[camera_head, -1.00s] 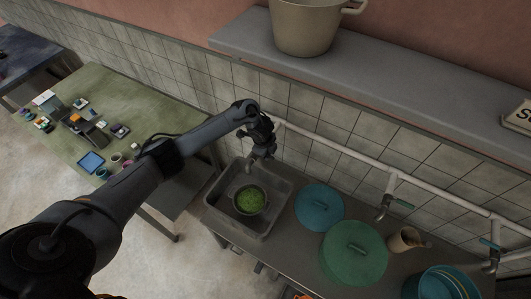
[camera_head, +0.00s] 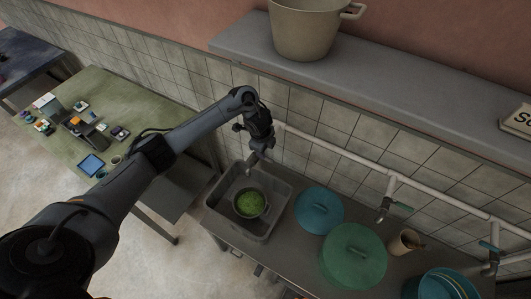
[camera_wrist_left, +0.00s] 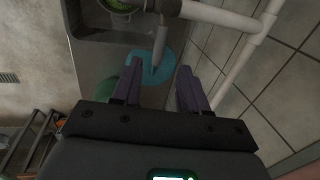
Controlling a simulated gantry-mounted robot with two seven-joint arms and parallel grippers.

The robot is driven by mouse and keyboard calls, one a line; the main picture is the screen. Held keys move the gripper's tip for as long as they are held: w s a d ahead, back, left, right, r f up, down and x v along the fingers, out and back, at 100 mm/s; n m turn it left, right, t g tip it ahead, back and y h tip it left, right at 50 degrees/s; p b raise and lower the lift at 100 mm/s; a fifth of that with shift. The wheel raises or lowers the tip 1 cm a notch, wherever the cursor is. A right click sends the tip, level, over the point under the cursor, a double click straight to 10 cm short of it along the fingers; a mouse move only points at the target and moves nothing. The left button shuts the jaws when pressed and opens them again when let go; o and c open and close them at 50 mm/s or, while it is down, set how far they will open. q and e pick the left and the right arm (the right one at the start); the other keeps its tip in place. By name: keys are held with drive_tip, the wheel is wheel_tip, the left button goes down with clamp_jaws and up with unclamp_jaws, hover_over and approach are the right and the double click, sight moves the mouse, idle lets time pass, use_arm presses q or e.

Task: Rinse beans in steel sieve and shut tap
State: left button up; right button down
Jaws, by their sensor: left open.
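The sieve with green beans (camera_head: 249,203) sits inside the grey sink (camera_head: 217,205). The green beans also show at the top edge of the left wrist view (camera_wrist_left: 121,5). The tap (camera_head: 254,159) stands over the sink at its wall side, partly hidden by my gripper. Its grey spout shows at the top of the left wrist view (camera_wrist_left: 170,7). My left gripper (camera_head: 262,141) is just above the tap, open, with its dark fingers (camera_wrist_left: 158,88) apart and nothing held between them. I cannot make out the tap's handle or any running water. My right gripper is not in view.
A blue lid (camera_head: 319,204), a green lid (camera_head: 352,270), a beige jug (camera_head: 403,242) and blue tubs (camera_head: 445,287) crowd the counter right of the sink. A white pipe (camera_head: 335,149) runs along the tiled wall. A large pot (camera_head: 303,32) stands on the shelf above.

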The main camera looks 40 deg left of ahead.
use_arm(q)
drive_tip(key=r+p, duration=0.1)
drive_tip(key=r, duration=0.1)
drive_tip(key=r+p, duration=0.1)
drive_tip(key=r, duration=0.1)
drive_tip(key=shift+s+d, duration=0.1)
drive_tip(key=shift+s, duration=0.3)
